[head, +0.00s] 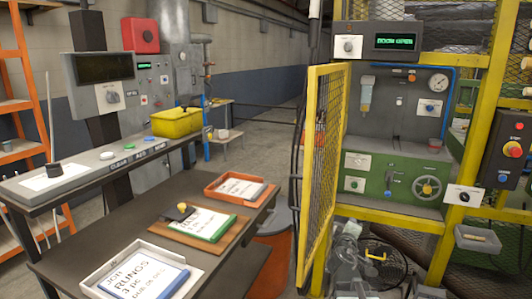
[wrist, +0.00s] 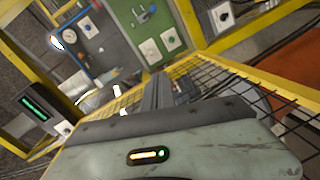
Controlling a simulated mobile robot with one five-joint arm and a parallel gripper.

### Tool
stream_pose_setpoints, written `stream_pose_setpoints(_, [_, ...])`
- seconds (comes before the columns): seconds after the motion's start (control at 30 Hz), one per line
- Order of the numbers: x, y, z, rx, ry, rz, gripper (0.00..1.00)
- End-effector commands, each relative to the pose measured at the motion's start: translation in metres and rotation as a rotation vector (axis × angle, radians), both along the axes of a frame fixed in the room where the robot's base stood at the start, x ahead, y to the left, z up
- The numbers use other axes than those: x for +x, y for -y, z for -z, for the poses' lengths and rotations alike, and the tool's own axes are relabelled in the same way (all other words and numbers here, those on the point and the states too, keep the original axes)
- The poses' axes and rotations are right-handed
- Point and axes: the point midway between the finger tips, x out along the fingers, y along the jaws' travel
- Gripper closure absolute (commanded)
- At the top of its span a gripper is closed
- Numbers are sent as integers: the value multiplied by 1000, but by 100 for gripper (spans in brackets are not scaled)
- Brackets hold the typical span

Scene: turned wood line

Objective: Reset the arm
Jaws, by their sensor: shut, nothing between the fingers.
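My gripper (wrist: 158,84) shows in the wrist view as two dark grey fingers close together beyond the pale green-grey wrist housing. It is shut with nothing between the fingers. The housing has a small orange and green light. The yellow mesh door (wrist: 245,85) lies close behind the fingers, and I cannot tell whether they touch it. In the head view, grey parts of my arm are low in front of the machine cabinet, right of the open mesh door (head: 322,170). My fingertips cannot be made out there.
The cabinet has a green panel (head: 393,182) with a handwheel, a gauge (head: 437,82) and a lit display (head: 395,41). A control box (head: 507,147) is at right. At left, a dark table (head: 85,250) holds trays with cards, and a yellow bin (head: 177,122) stands behind.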

Motion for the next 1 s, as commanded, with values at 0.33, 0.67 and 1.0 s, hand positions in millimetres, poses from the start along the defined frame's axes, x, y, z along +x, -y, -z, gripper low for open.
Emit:
stream_pose_setpoints(0.33, [-125,-61,173,861,-532,507,100])
stream_pose_setpoints(0.67, [-229,-129,190,1106,-989,724,100])
stream_pose_setpoints(1.0, [-227,-128,88,1103,-980,719,100])
